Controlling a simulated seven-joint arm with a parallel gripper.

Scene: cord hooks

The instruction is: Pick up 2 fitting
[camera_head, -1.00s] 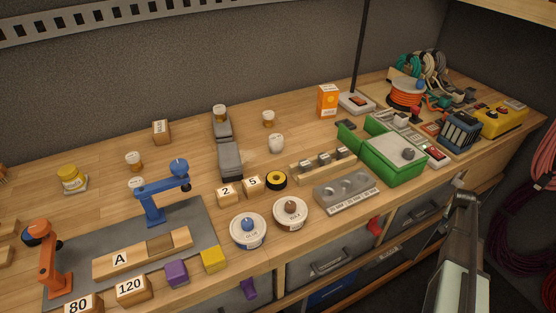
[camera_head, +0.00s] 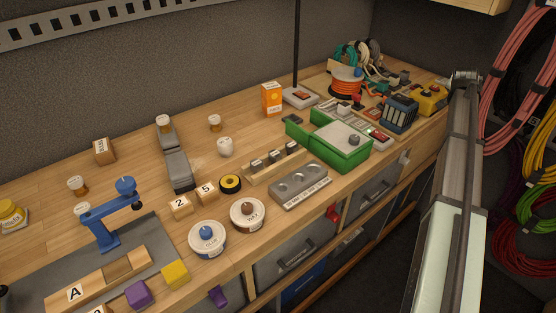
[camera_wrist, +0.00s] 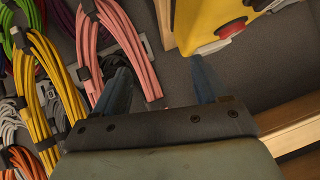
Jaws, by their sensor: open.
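A wooden block marked 2 (camera_head: 180,206) stands on the bench, left of a block marked 5 (camera_head: 206,193). A wooden rack (camera_head: 262,175) holds three dark metal pieces (camera_head: 274,158) that look like fittings; their markings are too small to read. A grey block with round recesses (camera_head: 300,186) lies in front of the rack. My gripper (camera_wrist: 162,78) is open, with nothing between its blue fingers in the wrist view. In the head view my gripper (camera_head: 466,76) is at the right end of the bench, well away from the rack and the marked blocks.
A yellow box with a red button (camera_head: 428,99) is near my gripper and also in the wrist view (camera_wrist: 212,18). Pink cords (camera_wrist: 115,50) hang beside it. A green box (camera_head: 340,145), two round tins (camera_head: 207,239) and an orange carton (camera_head: 271,98) stand on the bench.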

